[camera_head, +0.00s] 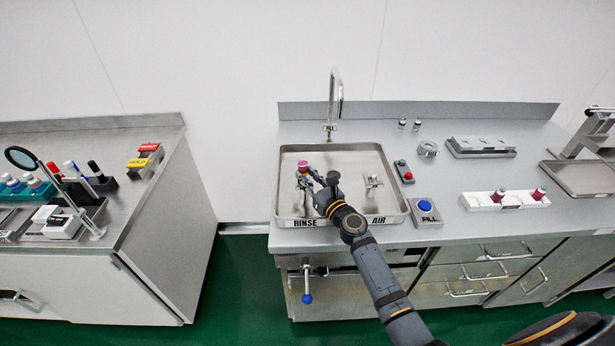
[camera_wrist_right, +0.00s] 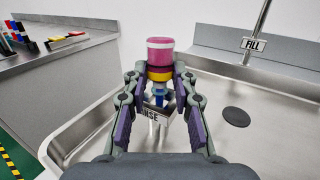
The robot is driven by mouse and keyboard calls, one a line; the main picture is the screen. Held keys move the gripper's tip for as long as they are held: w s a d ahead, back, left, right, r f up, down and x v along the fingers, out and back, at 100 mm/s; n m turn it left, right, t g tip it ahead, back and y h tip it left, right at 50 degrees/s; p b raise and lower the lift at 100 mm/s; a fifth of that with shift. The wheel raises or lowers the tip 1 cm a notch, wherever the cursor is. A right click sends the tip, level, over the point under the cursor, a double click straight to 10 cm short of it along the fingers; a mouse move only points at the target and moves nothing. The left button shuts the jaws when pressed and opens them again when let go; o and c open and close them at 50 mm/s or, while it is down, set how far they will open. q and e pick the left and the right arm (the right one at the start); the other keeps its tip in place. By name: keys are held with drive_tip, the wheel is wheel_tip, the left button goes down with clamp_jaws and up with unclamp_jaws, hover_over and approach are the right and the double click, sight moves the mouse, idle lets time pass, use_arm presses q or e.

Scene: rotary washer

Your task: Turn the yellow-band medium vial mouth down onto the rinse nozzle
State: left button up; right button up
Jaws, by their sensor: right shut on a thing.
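The yellow-band vial (camera_wrist_right: 159,54) is held vertical between the fingers of my right gripper (camera_wrist_right: 161,78), its pink part up and its yellow band below. In the head view the pink vial (camera_head: 303,164) is over the left part of the sink tray. My right gripper (camera_head: 311,177) is shut on it. The rinse nozzle stand (camera_wrist_right: 156,113), with its label partly hidden, is below the vial. A blue part shows just under the band; I cannot tell whether vial and nozzle touch, or which end is the mouth. My left gripper is not in view.
The sink tray (camera_head: 345,148) has an air fixture (camera_head: 372,182) at right and a tap (camera_head: 335,95) behind. A red button (camera_head: 406,174), a blue fill button (camera_head: 424,206) and a white rack (camera_head: 480,203) with red-topped vials stand right. A left bench (camera_head: 120,210) is apart.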

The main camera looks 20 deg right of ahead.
drive_tip(key=shift+f+b, duration=0.65)
drive_tip(key=shift+b, duration=0.1)
idle(0.9)
